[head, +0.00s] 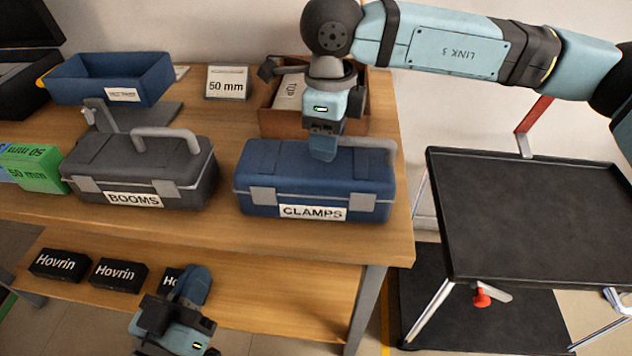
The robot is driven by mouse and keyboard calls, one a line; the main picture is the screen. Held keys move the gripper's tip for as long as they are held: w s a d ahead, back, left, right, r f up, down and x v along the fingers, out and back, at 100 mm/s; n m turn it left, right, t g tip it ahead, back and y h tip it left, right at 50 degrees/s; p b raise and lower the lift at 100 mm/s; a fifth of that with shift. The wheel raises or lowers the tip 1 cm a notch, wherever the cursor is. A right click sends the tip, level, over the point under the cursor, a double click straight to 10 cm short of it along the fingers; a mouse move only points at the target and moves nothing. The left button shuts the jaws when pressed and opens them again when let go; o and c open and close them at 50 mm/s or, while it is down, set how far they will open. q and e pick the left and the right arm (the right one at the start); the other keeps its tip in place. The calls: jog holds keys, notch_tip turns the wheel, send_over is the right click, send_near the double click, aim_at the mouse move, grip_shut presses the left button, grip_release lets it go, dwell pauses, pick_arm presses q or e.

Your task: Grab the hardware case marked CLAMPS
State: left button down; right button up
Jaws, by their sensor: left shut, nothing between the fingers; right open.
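The blue hardware case marked CLAMPS (358,178) stands upright on the wooden bench, its white label facing front and two grey latches beside it. Its grey handle (372,144) is partly hidden by my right gripper (324,150). My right gripper points down over the case's lid at the handle and is open; whether the fingers touch the handle or lid I cannot tell. My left gripper (198,278) is low at the bottom of the view, in front of the bench's lower shelf, shut and empty, away from the case.
A dark grey case marked BOOMS (150,177) stands left of the blue case. Hovrin boxes (118,274) lie on the lower shelf. A black-topped trolley (540,215) is right.

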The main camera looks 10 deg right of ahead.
jog(key=shift+f, duration=0.9)
grip_shut()
pick_arm(q)
jog(key=shift+s+d+r, duration=0.15)
jog(key=shift+r, duration=0.5)
jog(key=shift+w+r+t+h, duration=0.2)
jog(key=shift+r+t+h, duration=0.05)
jog(key=shift+t+h, duration=0.05)
jog(key=shift+s+f, duration=0.15)
jog(key=shift+f, duration=0.05)
